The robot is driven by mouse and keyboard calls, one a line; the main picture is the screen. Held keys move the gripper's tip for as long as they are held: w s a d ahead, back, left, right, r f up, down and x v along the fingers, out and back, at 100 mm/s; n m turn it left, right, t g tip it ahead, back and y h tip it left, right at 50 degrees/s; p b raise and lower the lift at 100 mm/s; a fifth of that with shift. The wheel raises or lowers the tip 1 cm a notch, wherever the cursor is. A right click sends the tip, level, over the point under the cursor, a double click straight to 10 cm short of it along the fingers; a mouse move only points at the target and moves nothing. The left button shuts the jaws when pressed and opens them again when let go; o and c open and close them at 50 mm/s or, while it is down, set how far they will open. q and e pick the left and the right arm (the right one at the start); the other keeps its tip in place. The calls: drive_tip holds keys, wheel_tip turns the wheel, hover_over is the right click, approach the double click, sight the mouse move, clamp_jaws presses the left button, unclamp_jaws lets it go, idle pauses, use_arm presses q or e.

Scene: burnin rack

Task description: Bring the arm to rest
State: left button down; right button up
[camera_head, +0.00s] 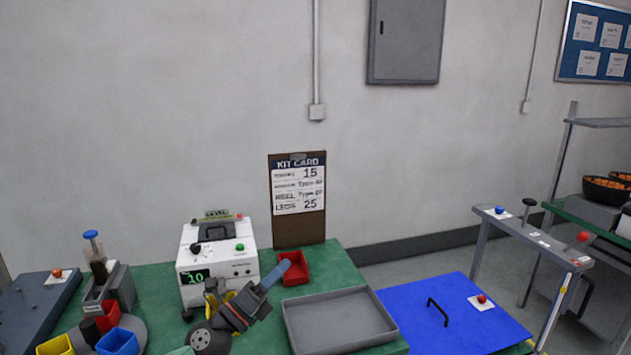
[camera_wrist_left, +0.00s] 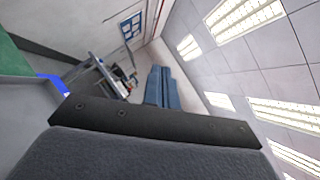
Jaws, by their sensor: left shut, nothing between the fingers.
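My left gripper (camera_head: 282,268) is raised over the green table, its blue fingers pointing up and to the right. The fingers are shut together and empty. They also show side by side in the left wrist view (camera_wrist_left: 163,88), with the wall and ceiling behind. In the head view the fingertips overlap the edge of a red bin (camera_head: 296,268); I cannot tell whether they touch it. My right gripper is not in view.
A white tester (camera_head: 216,262) reading 10 stands behind my left gripper. A grey tray (camera_head: 340,320) lies to its right, with a blue panel (camera_head: 450,320) beyond. A kit card (camera_head: 298,195) stands behind. Coloured bins (camera_head: 118,342) sit at the front left.

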use_arm(q)
drive_tip(key=s+a+f+n+y, duration=0.3)
drive_tip(key=a+f+n+y, duration=0.3)
drive_tip(key=n, duration=0.3)
drive_tip(key=s+a+f+n+g+y, duration=0.1)
drive_tip(key=s+a+f+n+y, duration=0.2)
drive_tip(key=f+n+y, duration=0.45)
drive_tip(key=s+a+f+n+y, duration=0.3)
drive_tip(key=a+f+n+y, duration=0.2)
drive_tip(key=f+n, duration=0.5)
drive_tip(key=s+f+n+g+h, duration=0.1)
drive_tip(key=s+f+n+g, duration=0.2)
drive_tip(key=s+f+g, duration=0.65)
drive_tip(key=s+f+n+g+h, duration=0.15)
drive_tip(key=s+f+n, duration=0.3)
drive_tip(key=s, duration=1.05)
drive_tip(key=s+d+f+g, duration=0.1)
drive_tip(key=s+d+f, duration=0.1)
drive_tip(key=f, duration=1.5)
drive_tip(key=s+d+f+m+g, duration=0.1)
drive_tip(key=s+d+f, duration=0.1)
drive_tip(key=f, duration=1.5)
drive_tip(key=shift+d+f, duration=0.25)
drive_tip(key=shift+f, duration=0.1)
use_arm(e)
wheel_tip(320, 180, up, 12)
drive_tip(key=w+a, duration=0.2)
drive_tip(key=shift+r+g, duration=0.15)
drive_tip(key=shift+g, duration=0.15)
